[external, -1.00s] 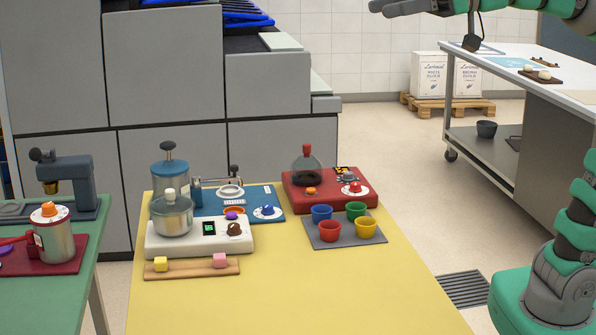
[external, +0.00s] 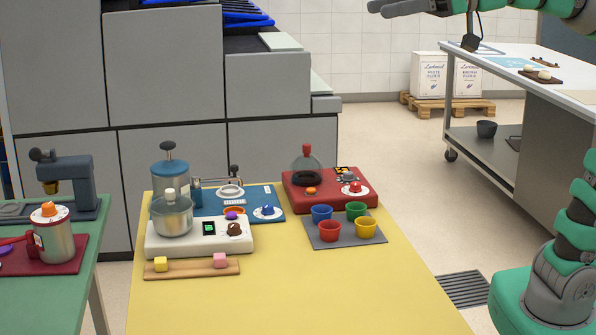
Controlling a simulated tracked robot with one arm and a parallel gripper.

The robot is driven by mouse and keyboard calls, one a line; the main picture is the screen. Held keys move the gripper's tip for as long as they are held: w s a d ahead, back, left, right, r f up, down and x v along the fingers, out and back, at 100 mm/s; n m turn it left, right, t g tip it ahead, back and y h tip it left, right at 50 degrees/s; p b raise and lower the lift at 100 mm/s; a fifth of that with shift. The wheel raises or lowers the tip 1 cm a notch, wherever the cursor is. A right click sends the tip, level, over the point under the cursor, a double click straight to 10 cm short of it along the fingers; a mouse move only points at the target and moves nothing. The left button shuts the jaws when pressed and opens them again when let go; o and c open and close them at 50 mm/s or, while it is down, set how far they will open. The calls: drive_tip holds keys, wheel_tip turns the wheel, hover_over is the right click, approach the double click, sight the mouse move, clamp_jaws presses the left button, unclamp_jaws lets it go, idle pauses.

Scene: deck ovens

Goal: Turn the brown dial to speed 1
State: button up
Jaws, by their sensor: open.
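The brown dial (external: 234,229) sits on a pale round plate at the right end of the white machine (external: 240,244), on the yellow table. Its speed marks and pointer are too small to read. A lidded glass and metal bowl (external: 172,215) stands on the left of the same machine, and a small dark display with green marks (external: 209,228) lies between bowl and dial. A purple knob (external: 231,215) is just behind the dial. My gripper (external: 378,9) is at the top edge, high up and far to the right of the dial, open and empty.
A blue machine with a blue dial (external: 267,210) stands behind. A red machine with a red dial (external: 355,187) is to the right. Several coloured cups sit on a grey mat (external: 347,241). A wooden board (external: 191,268) with two cubes lies in front. The table's front is clear.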

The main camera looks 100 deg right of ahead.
drive_tip(key=w+d+f+m+g+h, duration=0.1)
drive_tip(key=w+d+f+g, duration=0.1)
drive_tip(key=w+d+f, duration=0.5)
drive_tip(key=m+g+p, duration=0.3)
drive_tip(key=g, duration=0.6)
hover_over(234, 225)
drive_tip(key=s+a, duration=0.2)
drive_tip(key=s, duration=0.3)
wheel_tip(234, 225, down, 31)
drive_tip(key=shift+h, duration=0.4)
drive_tip(key=x, duration=0.4)
drive_tip(key=b+x, duration=0.1)
drive_tip(key=x, duration=0.4)
drive_tip(key=b+x, duration=0.1)
drive_tip(key=x, duration=0.3)
drive_tip(key=shift+s+a+f, duration=0.1)
drive_tip(key=shift+s+f, duration=0.1)
drive_tip(key=shift+f, duration=0.1)
drive_tip(key=shift+m, duration=0.3)
drive_tip(key=c, duration=0.9)
